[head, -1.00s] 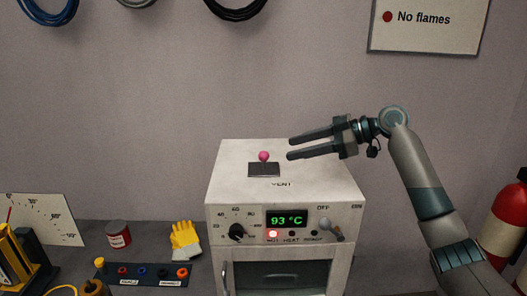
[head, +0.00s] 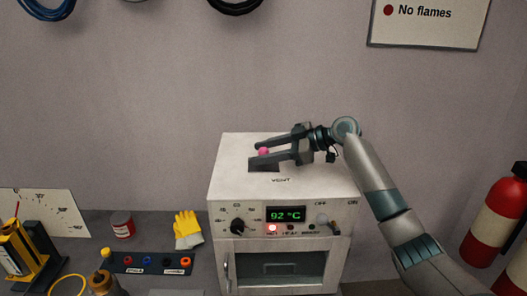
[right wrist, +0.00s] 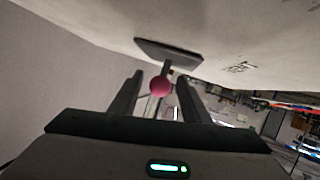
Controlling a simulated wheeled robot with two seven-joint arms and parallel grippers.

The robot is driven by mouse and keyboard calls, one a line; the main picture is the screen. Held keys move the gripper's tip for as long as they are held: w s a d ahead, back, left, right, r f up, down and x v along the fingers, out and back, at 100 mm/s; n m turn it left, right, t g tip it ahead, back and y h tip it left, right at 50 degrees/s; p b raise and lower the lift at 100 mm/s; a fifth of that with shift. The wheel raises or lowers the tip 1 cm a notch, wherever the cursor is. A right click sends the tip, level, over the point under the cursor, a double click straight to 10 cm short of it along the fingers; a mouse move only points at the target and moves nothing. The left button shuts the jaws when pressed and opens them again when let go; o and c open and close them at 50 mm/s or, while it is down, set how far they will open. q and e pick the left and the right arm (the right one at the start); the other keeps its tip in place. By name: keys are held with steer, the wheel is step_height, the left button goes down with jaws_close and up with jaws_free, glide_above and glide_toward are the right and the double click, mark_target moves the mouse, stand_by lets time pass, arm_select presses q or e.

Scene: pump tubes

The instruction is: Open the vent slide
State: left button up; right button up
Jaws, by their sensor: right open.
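The vent slide is a dark plate (head: 262,166) with a pink knob (head: 264,152) on top of the white oven (head: 235,180), by the VENT label. My right gripper (head: 257,153) is open, with its fingers on either side of the pink knob in the head view. In the right wrist view the pink knob (right wrist: 160,86) on its short stem shows between the two open fingers (right wrist: 160,85), with a gap on each side. The dark plate (right wrist: 168,52) shows above it. My left gripper is not in view.
The oven's display (head: 286,214) reads 92 °C and a red light (head: 272,228) glows below it. A yellow glove (head: 187,230), a red can (head: 123,226) and a strip of coloured sockets (head: 150,263) lie to the left. A fire extinguisher (head: 497,215) stands at right.

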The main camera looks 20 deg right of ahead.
steer(key=shift+c, duration=0.4)
jaws_close()
steer(key=shift+d+f, duration=0.1)
steer(key=shift+d, duration=0.35)
steer(key=d+b, duration=0.1)
steer(key=d, duration=0.1)
steer(key=s+d+b, duration=0.1)
steer(key=d+b, duration=0.1)
steer(key=d, duration=0.1)
steer(key=s+d+b, duration=0.1)
steer(key=d, duration=0.1)
steer(key=shift+s+d, duration=0.2)
steer(key=shift+d, duration=0.4)
steer(key=shift+a, duration=0.1)
steer(key=shift+o, duration=0.4)
jaws_free()
steer(key=shift+s+d, duration=0.1)
steer(key=shift+d, duration=0.1)
